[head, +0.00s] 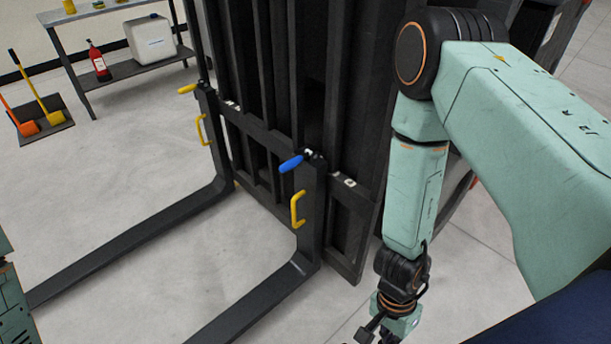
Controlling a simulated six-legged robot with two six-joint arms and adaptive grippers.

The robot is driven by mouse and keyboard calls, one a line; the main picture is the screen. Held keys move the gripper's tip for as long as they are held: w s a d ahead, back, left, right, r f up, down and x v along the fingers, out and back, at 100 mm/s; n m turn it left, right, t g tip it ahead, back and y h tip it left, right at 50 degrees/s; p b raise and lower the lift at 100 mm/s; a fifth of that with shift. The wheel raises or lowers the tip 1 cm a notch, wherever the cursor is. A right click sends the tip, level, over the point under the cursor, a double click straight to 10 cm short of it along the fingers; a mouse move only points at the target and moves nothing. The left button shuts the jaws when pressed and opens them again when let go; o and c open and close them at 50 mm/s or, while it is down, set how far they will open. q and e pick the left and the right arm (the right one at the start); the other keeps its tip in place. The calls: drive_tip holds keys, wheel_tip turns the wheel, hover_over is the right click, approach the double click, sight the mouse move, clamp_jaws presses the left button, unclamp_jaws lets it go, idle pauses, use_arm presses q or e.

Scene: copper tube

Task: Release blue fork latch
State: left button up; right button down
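The blue latch handle (291,163) sits at the top of the nearer fork (310,215), at the carriage bar. It points to the left and slightly down. A yellow grab handle (297,209) is fixed on the same fork just below it. My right gripper (372,333) is at the bottom edge, below and to the right of the latch and well apart from it. Its fingers are partly cut off by the frame, and I cannot tell whether they are open or shut. My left gripper is out of view; only a piece of my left arm shows at the left edge.
The farther fork (213,145) has a yellow latch handle (187,89) and a yellow grab handle (201,130). The black mast (340,80) rises behind the carriage. A table (110,20), a fire extinguisher (98,62) and a dustpan with brushes stand back left. Floor between the forks is clear.

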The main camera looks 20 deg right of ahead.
drive_tip(key=w+a+r+m+t+y, duration=0.1)
drive_tip(key=w+a+m+t+y, duration=0.3)
drive_tip(key=w, duration=0.6)
drive_tip(key=w+a+r+m+t+y, duration=0.1)
drive_tip(key=w+a+m+t, duration=0.15)
drive_tip(key=w+m, duration=0.6)
drive_tip(key=w+d+r+m+t, duration=0.2)
drive_tip(key=w+d+r+t, duration=0.1)
drive_tip(key=w, duration=0.5)
drive_tip(key=w+d+r+m+t+h+b, duration=0.1)
drive_tip(key=w+d+r+m+t, duration=0.1)
drive_tip(key=w+r+t, duration=0.3)
drive_tip(key=w+d, duration=0.1)
drive_tip(key=w, duration=0.3)
drive_tip(key=shift+w+m, duration=0.3)
drive_tip(key=shift+m, duration=0.05)
